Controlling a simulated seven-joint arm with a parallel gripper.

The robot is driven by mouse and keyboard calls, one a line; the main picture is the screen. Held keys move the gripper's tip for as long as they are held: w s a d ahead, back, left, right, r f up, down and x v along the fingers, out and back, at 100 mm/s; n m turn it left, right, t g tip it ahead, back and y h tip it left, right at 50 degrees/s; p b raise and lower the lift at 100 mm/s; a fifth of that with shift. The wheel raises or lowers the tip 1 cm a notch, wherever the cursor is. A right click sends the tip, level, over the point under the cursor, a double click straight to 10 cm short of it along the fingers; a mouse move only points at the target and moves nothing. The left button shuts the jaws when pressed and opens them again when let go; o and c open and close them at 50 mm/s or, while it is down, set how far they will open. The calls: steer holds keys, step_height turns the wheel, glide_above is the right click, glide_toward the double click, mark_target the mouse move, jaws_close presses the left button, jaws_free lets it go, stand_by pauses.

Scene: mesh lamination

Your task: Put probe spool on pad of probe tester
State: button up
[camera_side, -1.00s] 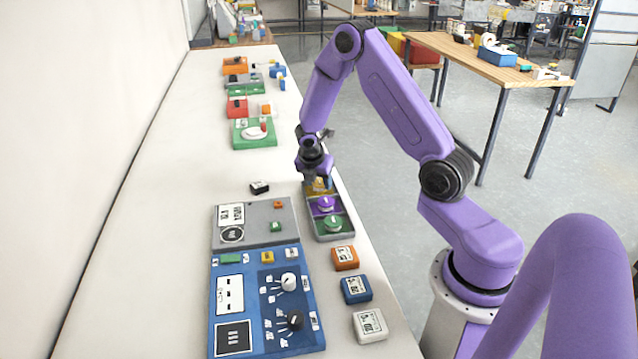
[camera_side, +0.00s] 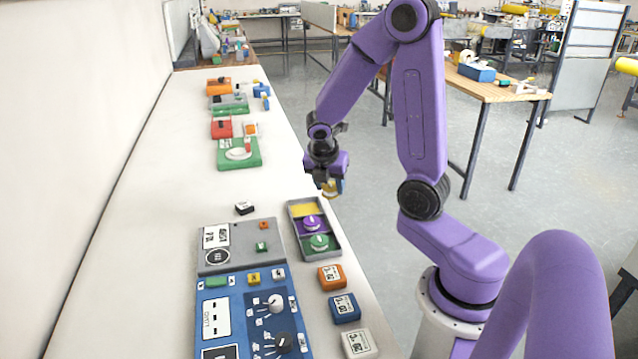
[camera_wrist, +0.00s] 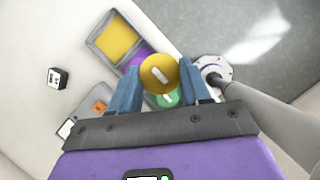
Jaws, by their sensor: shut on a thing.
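My gripper (camera_side: 329,181) is shut on a yellow spool (camera_side: 334,187) and holds it in the air above and right of a grey tray (camera_side: 292,213). In the wrist view the round yellow spool (camera_wrist: 158,72), with a pale bar across its top, sits between my blue fingertips (camera_wrist: 160,90). The tray's yellow compartment (camera_side: 304,209) is empty. A purple spool (camera_side: 312,222) and a green spool (camera_side: 319,242) sit in their matching compartments. A grey panel (camera_side: 245,240) with a printed circle and a blue panel (camera_side: 238,310) with knobs lie left of the tray. I cannot tell which is the probe tester.
Orange (camera_side: 331,277), blue (camera_side: 345,308) and white (camera_side: 359,344) blocks line the right edge. A small black block (camera_side: 244,208) lies behind the grey panel. A green device (camera_side: 240,153) and other devices stand farther back. The bench between them is clear.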

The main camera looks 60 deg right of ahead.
steer(key=shift+s+a+r, duration=0.3)
steer(key=shift+s, duration=0.2)
steer(key=shift+s+a+r, duration=0.25)
steer(key=shift+s+a, duration=0.05)
steer(key=shift+s, duration=0.2)
